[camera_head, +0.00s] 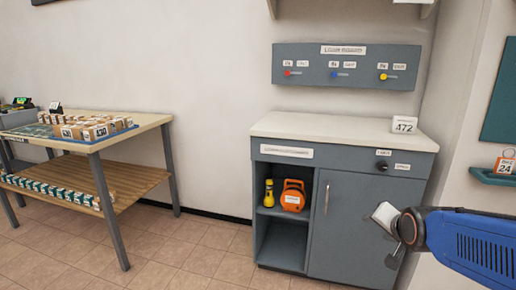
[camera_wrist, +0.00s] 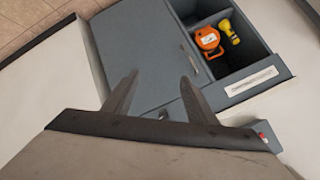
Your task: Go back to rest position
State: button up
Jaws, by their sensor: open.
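My gripper (camera_wrist: 159,78) shows in the wrist view with its two dark fingers apart and nothing between them. Beyond the fingers is the front of the grey cabinet, seen at a tilt. In the head view my blue arm reaches in from the right, in front of the right side of the grey cabinet (camera_head: 358,232). The fingers are not clearly visible there. The cabinet door is shut. Its open upper shelf holds a yellow flashlight (camera_head: 269,193) and an orange case (camera_head: 293,195); both also show in the wrist view.
A wooden table (camera_head: 128,136) with several small boxes stands at the left. A panel (camera_head: 346,66) with red, blue and yellow knobs is on the wall above the cabinet. A sign reading 472 (camera_head: 404,125) stands on the countertop. The tiled floor (camera_head: 185,250) between table and cabinet is clear.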

jog(key=s+a+f+n+g, duration=0.1)
jog(key=s+n, duration=0.3)
jog(key=s, duration=0.6)
jog(key=s+a+f+n+g+y, duration=0.1)
jog(key=s+a+n+g, duration=0.3)
jog(key=s, duration=0.7)
jog(key=shift+a+n, duration=0.35)
jog(key=shift+n, duration=0.25)
